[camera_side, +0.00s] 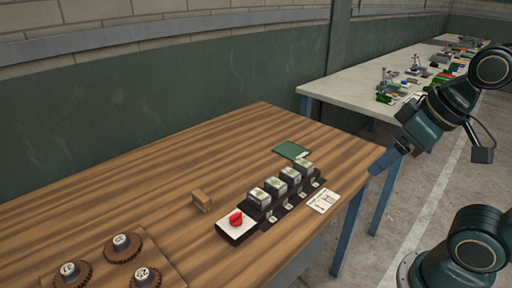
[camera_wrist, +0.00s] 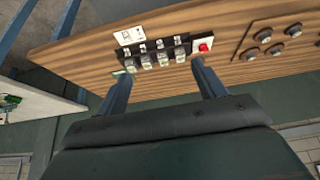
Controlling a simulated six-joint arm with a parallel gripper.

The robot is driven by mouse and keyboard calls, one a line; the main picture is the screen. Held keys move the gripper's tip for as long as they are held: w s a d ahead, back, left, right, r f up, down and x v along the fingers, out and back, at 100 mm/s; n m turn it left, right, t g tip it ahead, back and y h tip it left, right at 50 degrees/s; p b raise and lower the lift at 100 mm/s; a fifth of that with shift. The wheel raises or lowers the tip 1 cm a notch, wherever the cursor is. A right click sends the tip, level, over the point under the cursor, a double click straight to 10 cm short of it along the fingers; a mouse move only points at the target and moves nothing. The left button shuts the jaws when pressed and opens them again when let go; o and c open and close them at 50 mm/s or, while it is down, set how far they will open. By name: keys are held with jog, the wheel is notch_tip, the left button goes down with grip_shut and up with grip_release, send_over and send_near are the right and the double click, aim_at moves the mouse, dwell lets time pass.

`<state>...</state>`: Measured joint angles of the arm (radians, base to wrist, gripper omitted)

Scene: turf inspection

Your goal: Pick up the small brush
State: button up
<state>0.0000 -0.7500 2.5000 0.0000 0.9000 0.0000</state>
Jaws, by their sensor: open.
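A small tan block-shaped object (camera_side: 202,200), which could be the small brush, lies on the wooden table (camera_side: 150,195) left of the row of cubes. I see no bristles clearly at this size. I cannot make it out in the wrist view, where a finger may cover it. My gripper (camera_side: 387,161) is by the table's right corner in the side view, well apart from the tan object. In the wrist view my gripper (camera_wrist: 155,70) has two fingers spread wide with nothing between them; the table lies beyond.
A black strip carries several pale cubes (camera_side: 291,177) and a red knob (camera_side: 236,218) on a white-topped box. A green pad (camera_side: 291,150) and white card (camera_side: 323,200) lie nearby. Numbered brown discs (camera_side: 123,246) stand front left. A cluttered pale table (camera_side: 345,88) is behind.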

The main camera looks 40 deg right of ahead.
jog(key=shift+o, duration=1.1)
jog(key=w+a+r+n+g+y, duration=0.1)
jog(key=w+a+r+n, duration=0.2)
jog(key=w, duration=0.8)
jog(key=w+a+r+n+g+y, duration=0.15)
jog(key=w+a+n, duration=0.35)
jog(key=w, duration=0.6)
jog(key=w+a+f+n+g+y, duration=0.2)
jog(key=w+f+n, duration=0.8)
jog(key=w+f, duration=0.7)
jog(key=shift+w+a+g, duration=0.3)
jog(key=shift+w+g, duration=0.2)
jog(key=shift+g, duration=0.05)
